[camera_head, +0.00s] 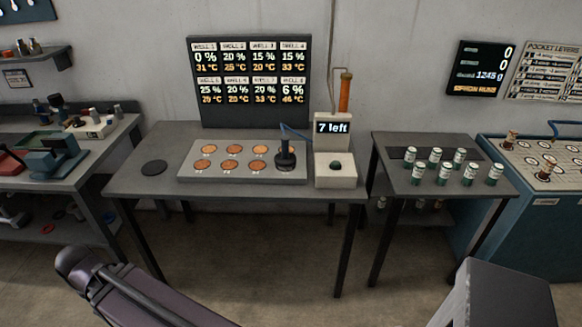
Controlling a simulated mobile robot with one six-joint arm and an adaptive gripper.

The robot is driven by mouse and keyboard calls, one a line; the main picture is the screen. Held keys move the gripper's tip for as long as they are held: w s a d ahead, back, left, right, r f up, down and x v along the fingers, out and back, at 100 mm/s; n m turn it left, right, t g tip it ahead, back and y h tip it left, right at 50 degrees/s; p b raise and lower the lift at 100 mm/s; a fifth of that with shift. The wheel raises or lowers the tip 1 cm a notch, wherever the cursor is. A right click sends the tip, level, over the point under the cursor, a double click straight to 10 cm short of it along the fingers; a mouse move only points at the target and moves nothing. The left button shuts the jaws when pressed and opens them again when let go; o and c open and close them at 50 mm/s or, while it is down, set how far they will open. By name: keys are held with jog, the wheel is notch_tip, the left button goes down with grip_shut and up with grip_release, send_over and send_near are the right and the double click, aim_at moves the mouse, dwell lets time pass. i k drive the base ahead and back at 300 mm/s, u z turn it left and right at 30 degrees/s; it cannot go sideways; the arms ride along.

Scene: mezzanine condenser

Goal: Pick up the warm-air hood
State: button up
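What looks like the warm-air hood (285,157) is a dark, upright piece with a narrow top and a wide round base. It stands on the right end of a grey plate (242,176) with several copper-coloured round wells. A blue hose runs from near its top toward the white unit on its right. The wells under its base are hidden. My gripper is not in view; only parts of my own body show along the bottom edge.
A white unit (335,171) reading "7 left" stands close right of the hood. A display board (250,112) rises behind the plate. A black disc (154,167) lies on the table (145,187). The table's front strip is clear. Several vials (444,173) stand on the right table.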

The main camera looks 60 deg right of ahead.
aim_at(286, 161)
jog(key=u, duration=0.05)
jog(key=k, duration=1.7)
jog(key=z, duration=2.05)
jog(key=i, duration=0.85)
jog(key=u, duration=0.05)
